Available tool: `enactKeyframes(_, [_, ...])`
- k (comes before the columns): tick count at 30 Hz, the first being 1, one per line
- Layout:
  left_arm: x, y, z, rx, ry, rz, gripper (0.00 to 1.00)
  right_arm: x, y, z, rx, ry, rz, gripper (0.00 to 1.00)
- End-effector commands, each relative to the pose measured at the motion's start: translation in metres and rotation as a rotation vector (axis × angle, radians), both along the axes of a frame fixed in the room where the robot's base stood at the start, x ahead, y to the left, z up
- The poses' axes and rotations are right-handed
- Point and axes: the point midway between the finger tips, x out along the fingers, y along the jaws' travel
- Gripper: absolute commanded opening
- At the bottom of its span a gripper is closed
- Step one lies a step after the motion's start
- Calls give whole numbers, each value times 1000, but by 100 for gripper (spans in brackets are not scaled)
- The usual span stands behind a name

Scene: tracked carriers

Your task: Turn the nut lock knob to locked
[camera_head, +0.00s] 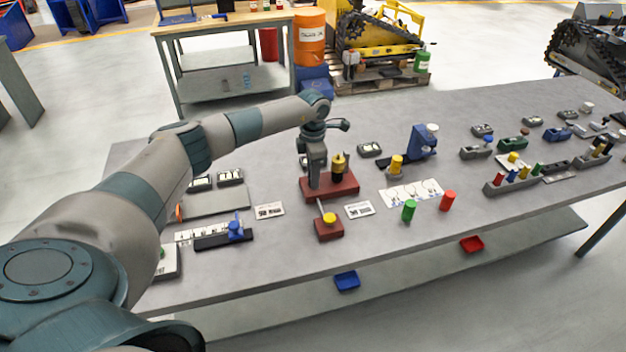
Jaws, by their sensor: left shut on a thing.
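My left arm comes in from the left, and its gripper (315,182) points down at the left part of a red-brown block (345,189). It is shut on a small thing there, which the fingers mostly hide. A brass-yellow and black cylinder (338,168) stands on the block just right of the fingers. In front, a smaller red-brown block (329,233) carries a yellow round knob (329,218) with a thin grey lever leaning up to the left. I cannot tell for sure which part is the nut lock knob. My right gripper is not in view.
Printed cards (270,210) (359,209) lie either side of the small block. A blue slider (235,231) is to the left. Green (408,210) and red (447,201) cylinders and a blue fixture (423,143) stand to the right. The grey table (300,270) is clear along its front edge.

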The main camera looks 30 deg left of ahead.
Motion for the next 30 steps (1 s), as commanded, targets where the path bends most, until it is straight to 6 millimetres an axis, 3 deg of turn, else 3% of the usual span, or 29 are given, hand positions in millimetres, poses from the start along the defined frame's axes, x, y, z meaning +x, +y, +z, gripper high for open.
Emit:
enactKeyframes(12, [1, 1, 0, 1, -3, 394, 1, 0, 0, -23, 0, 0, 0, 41])
enactKeyframes(30, [1, 0, 1, 0, -4, 911, 1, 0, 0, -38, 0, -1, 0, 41])
